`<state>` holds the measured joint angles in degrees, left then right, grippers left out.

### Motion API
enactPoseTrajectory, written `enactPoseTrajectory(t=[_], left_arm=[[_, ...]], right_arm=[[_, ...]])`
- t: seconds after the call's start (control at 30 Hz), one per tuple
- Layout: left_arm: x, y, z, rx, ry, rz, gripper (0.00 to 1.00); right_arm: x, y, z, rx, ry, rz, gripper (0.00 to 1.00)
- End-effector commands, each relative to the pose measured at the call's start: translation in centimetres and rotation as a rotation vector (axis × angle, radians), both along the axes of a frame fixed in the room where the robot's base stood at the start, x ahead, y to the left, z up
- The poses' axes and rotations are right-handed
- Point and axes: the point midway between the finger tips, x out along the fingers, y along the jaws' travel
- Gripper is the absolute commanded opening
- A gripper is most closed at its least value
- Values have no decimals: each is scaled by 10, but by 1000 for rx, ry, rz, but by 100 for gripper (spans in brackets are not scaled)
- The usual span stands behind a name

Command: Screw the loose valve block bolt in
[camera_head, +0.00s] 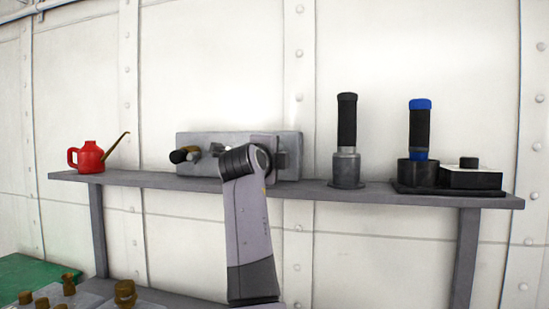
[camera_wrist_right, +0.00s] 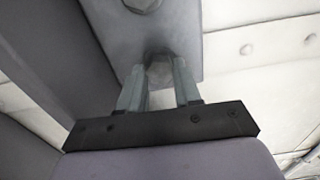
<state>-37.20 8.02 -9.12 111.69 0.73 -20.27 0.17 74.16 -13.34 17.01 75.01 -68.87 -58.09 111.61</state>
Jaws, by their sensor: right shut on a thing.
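The grey valve block (camera_head: 295,143) stands at the back of the shelf, partly hidden behind my right arm in the head view. It also fills the top of the right wrist view (camera_wrist_right: 215,55). My right gripper (camera_wrist_right: 159,84) is shut on a grey hex bolt head (camera_wrist_right: 160,70), with one finger on each side of it, close against the block's face. A second bolt head (camera_wrist_right: 142,4) shows above it on the block. How far the held bolt stands out from the block cannot be told. My left gripper is not in view.
On the grey shelf (camera_head: 330,191), a red oil can (camera_head: 88,158) stands at the left. A black-handled tool (camera_head: 347,135) and a blue-capped tool (camera_head: 420,128) stand at the right, beside a boxy unit (camera_head: 470,179). Brass pieces (camera_head: 125,292) lie low at the left.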

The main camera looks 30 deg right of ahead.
Motion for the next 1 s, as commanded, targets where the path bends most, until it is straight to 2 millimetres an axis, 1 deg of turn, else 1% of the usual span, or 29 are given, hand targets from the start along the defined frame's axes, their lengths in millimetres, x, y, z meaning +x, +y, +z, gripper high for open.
enactPoseTrajectory(t=[0.03, 0.7, 1.0], left_arm=[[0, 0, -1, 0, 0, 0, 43], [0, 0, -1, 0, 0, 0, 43], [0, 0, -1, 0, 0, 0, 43]], right_arm=[[1, 1, -6, 39, -23, 0, 3], [1, 0, -6, 447, -499, -4, 3], [1, 0, -6, 584, -660, -6, 3]])
